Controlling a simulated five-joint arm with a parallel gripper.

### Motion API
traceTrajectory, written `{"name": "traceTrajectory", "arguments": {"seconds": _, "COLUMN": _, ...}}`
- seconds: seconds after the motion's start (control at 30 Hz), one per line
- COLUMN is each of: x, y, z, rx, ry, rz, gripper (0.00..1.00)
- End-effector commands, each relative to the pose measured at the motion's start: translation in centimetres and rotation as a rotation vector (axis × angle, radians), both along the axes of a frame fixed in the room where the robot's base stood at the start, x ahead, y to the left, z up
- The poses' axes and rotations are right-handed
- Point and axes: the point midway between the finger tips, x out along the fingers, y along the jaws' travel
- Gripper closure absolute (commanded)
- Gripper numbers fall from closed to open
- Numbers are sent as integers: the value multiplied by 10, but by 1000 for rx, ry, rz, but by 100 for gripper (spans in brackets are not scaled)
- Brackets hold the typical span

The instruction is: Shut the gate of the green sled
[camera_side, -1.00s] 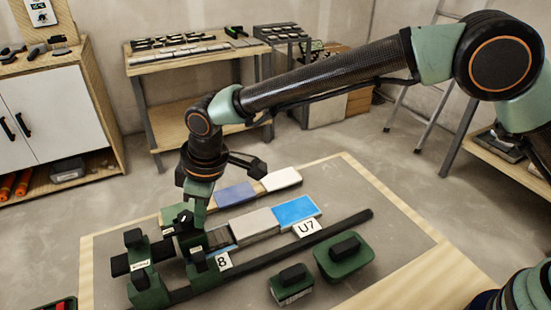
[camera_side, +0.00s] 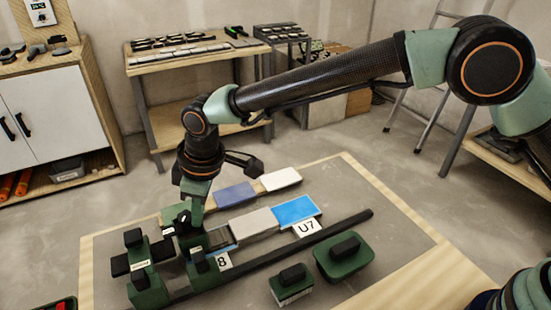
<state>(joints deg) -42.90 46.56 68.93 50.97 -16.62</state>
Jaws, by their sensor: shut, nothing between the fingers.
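The green sled (camera_side: 149,292) stands at the left end of a dark rail (camera_side: 300,246), built of several green blocks with black knobs and small white labels. My gripper (camera_side: 191,226) points down among the sled's right-hand blocks, shut with nothing held. I cannot tell whether it touches the sled. The gate is not clearly distinguishable; my gripper and the dark parts around it hide that area. A dark bar (camera_side: 121,266) juts out at the sled's left side.
A pale tile (camera_side: 254,224), a blue tile (camera_side: 295,210), a violet tile (camera_side: 235,194) and a white tile (camera_side: 281,180) lie on the board. Cards read "8" (camera_side: 223,262) and "U7" (camera_side: 307,228). Two green knobbed blocks (camera_side: 342,262) (camera_side: 291,290) lie in front of the rail.

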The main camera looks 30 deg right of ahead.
Motion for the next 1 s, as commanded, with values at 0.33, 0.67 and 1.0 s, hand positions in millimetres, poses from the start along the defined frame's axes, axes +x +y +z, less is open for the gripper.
{"name": "traceTrajectory", "arguments": {"seconds": 0.33, "x": 4, "y": -2, "z": 0, "rx": 3, "ry": -5, "rz": 0, "gripper": 100}}
{"name": "traceTrajectory", "arguments": {"seconds": 0.67, "x": 7, "y": -5, "z": 0, "rx": 0, "ry": -5, "rz": 0, "gripper": 100}}
{"name": "traceTrajectory", "arguments": {"seconds": 1.0, "x": 4, "y": -12, "z": 4, "rx": 0, "ry": -7, "rz": -1, "gripper": 100}}
